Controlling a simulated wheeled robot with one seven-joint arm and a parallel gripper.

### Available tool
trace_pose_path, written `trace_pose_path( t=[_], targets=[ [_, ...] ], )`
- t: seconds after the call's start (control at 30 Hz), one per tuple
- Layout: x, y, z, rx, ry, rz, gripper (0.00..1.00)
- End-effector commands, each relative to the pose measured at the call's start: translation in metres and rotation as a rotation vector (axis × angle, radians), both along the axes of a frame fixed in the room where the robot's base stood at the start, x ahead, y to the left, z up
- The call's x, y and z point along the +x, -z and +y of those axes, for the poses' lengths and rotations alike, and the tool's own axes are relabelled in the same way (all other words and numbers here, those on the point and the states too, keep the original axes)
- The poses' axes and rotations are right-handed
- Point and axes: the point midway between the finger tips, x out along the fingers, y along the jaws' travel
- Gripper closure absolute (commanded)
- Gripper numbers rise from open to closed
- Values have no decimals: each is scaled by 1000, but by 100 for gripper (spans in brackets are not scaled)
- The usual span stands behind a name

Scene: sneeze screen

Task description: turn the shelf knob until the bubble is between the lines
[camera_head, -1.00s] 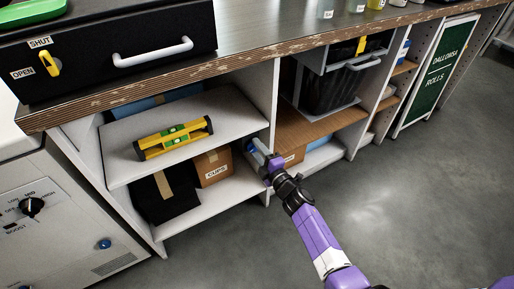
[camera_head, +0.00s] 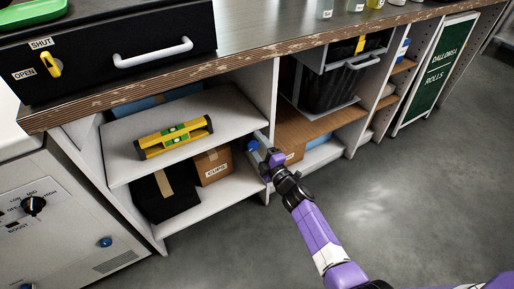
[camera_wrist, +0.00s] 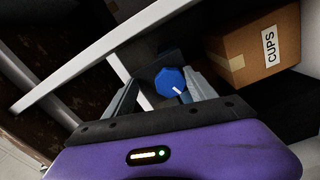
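A blue knob (camera_wrist: 170,82) with a white pointer mark shows between my fingers in the wrist view. It also shows in the head view (camera_head: 253,145), at the front right edge of the white shelf. My gripper (camera_wrist: 161,88) is open, with one finger on each side of the knob and gaps showing. I cannot tell how deep the knob sits between the fingers. In the head view my gripper (camera_head: 261,148) is by the shelf's right upright. A yellow spirit level (camera_head: 159,149) with green vials lies on the white shelf (camera_head: 233,112). Its bubble is too small to place against the lines.
A cardboard box marked CUPS (camera_head: 213,168) stands below the shelf, close to my gripper, and also shows in the wrist view (camera_wrist: 245,52). The wooden shelf (camera_head: 300,128) lies to the right. The floor in front is clear.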

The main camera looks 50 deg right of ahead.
Motion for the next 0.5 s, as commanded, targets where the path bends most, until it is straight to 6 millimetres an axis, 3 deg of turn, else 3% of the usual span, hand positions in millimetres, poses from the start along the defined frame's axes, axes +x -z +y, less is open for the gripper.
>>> trace_pose_path(
  t=[0.5],
  targets=[
    [-4,4,4,0,-3,8,39]
  ],
)
